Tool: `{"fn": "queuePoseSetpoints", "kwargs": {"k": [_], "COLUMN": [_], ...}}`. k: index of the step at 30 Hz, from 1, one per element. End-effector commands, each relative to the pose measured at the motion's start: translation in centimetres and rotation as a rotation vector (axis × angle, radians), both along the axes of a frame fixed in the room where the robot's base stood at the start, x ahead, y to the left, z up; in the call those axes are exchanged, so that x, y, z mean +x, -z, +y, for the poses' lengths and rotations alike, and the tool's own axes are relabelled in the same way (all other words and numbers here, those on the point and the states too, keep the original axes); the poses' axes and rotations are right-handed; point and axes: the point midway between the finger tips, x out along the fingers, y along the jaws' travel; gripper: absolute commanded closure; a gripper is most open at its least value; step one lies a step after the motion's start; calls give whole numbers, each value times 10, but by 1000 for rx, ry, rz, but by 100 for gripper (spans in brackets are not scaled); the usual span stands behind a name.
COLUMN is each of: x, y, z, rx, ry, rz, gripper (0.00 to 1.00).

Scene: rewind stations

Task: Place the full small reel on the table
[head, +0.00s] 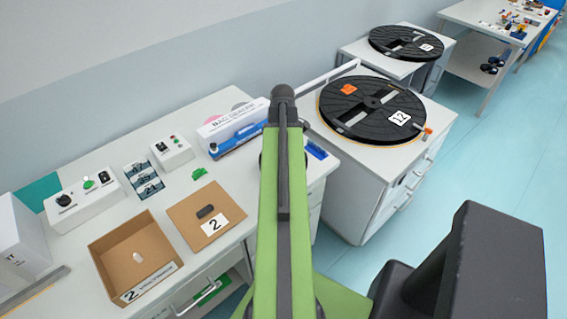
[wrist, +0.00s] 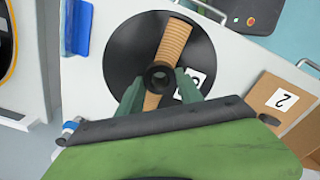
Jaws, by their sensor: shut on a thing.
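The small reel (wrist: 127,52) is a black disc with tan wound material showing through its slots and a white numbered label, partly covered. In the wrist view my gripper (wrist: 160,84) is shut on its central hub, one green finger on each side. The reel is over the white table (wrist: 236,80), near its edge; I cannot tell whether it touches the top. In the head view the table (head: 110,166) is at left, and my arm hides the gripper and nearly all of the reel.
A cardboard box (head: 110,255), a brown card marked 2 (head: 185,232), a control box (head: 85,205) and a bag sealer (head: 232,128) stand on the table. A large reel marked 12 (head: 345,118) lies on the cabinet to the right. Blue floor (head: 500,150) is clear.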

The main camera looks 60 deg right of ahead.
Motion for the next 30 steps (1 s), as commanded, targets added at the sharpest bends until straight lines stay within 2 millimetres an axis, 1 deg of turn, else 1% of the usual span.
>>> {"fn": "queuePoseSetpoints", "kwargs": {"k": [2, 9, 10, 17, 21, 22, 27, 30], "x": [0, 0, 0, 0, 0, 0, 0, 0], "y": [3, 41, 43, 39, 43, 43, 42, 42], "z": [0, 0, 0, 0, 0, 0, 1, 1], "rx": [0, 0, 0, 0, 0, 0, 0, 0], "ry": [0, -1, -1, -2, -2, -2, -2, -3], "rz": [0, 0, 0, 0, 0, 0, 0, 0], "gripper": [100, 100, 100, 100, 100, 56, 36, 36]}}
